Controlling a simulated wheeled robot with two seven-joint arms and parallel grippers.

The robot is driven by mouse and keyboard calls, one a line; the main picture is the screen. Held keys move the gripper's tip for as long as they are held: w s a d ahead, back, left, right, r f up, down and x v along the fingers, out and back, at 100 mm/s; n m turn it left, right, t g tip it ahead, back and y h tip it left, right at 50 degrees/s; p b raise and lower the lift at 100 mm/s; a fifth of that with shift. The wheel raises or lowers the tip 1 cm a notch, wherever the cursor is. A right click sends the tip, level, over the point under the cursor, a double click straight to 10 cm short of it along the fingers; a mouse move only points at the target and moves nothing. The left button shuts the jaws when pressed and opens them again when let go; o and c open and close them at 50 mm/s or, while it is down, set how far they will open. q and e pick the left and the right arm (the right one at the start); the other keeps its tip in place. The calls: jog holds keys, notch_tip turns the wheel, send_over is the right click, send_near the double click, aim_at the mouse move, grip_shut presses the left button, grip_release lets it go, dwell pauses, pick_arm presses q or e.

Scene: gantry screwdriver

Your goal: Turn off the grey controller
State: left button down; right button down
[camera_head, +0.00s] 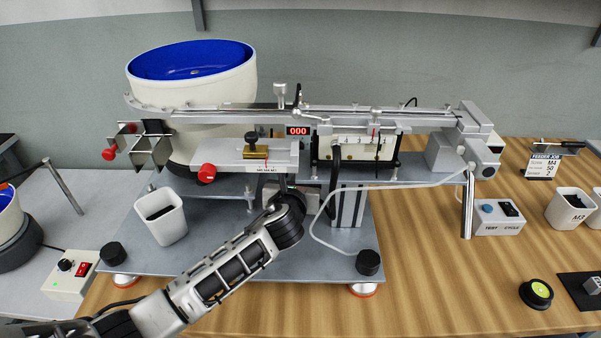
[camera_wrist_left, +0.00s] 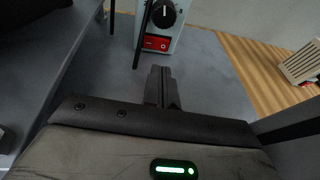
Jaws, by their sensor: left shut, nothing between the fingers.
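In the left wrist view a grey controller (camera_wrist_left: 172,10) stands beyond my fingers, with a black knob (camera_wrist_left: 164,14) and a red rocker switch (camera_wrist_left: 157,43) on its face. My left gripper (camera_wrist_left: 160,72) is shut and empty, its fingertips a little below the switch in the picture and apparently apart from it. In the head view my left arm reaches in from the lower left, and its gripper is mostly hidden behind my wrist under the gantry. A pale box (camera_head: 270,192) shows partly behind the wrist; it may be the controller. My right gripper is not in view.
A feeder with a blue bowl (camera_head: 190,62) and a rail (camera_head: 360,112) stand above the grey plate (camera_head: 240,272). A white cup (camera_head: 161,216) is left of my arm. Another pale box (camera_head: 70,276) with a red switch is at far left. A test box (camera_head: 498,217) is right.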

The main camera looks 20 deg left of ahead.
pick_arm(q)
jog(key=shift+w+a, duration=0.2)
jog(key=shift+w, duration=0.8)
jog(key=shift+w+a, duration=0.15)
jog(key=shift+w, duration=0.8)
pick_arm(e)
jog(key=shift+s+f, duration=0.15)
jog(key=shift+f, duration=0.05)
